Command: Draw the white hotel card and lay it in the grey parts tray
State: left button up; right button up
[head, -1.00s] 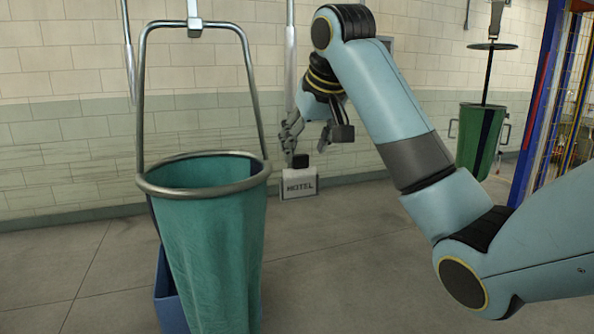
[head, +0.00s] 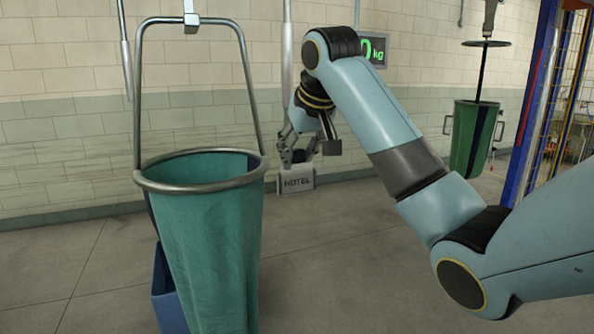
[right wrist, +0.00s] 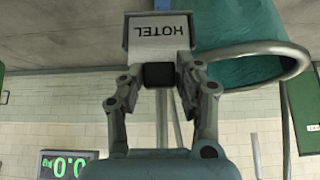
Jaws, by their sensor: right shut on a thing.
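The white hotel card (head: 296,181), marked HOTEL, is held upright below my right gripper (head: 299,156) in the head view, just right of the green bag. In the right wrist view the card (right wrist: 158,32) shows upside down beyond the fingertips. My right gripper (right wrist: 158,76) is shut on a dark block at the card's edge. The card hangs clear of the floor. The grey parts tray cannot be made out. My left gripper is not in view.
A green sling bag (head: 205,240) hangs open from a metal hoop and frame at left, close to the card. A blue container (head: 168,290) stands behind its base. Another green bag (head: 472,138) hangs at the back right. Floor is clear between them.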

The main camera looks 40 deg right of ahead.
jog(key=shift+f, duration=0.1)
grip_shut()
jog(key=shift+w+d+r, duration=0.1)
jog(key=shift+r, duration=0.5)
notch_tip(320, 180, up, 6)
dwell(0.7)
